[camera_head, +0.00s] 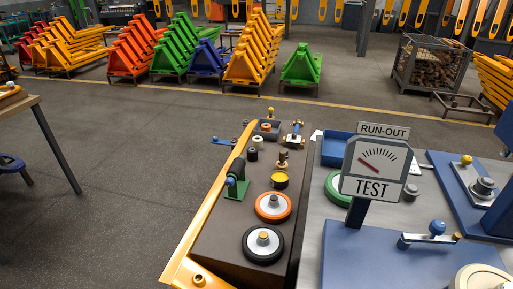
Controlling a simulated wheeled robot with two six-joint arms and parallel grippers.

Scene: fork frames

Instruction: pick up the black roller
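On the brown bench top (215,240) a small black cylinder (252,154) stands just in front of a small white cylinder (258,143). I cannot tell for sure which black piece is the black roller. Neither of my grippers is in view.
A yellow bar (208,216) edges the bench on the left. A green fixture (237,188), a yellow-topped tin (279,181) and a brass part (283,162) stand nearby. The RUN-OUT TEST sign (374,170) rises at the right. Open floor (130,150) lies left.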

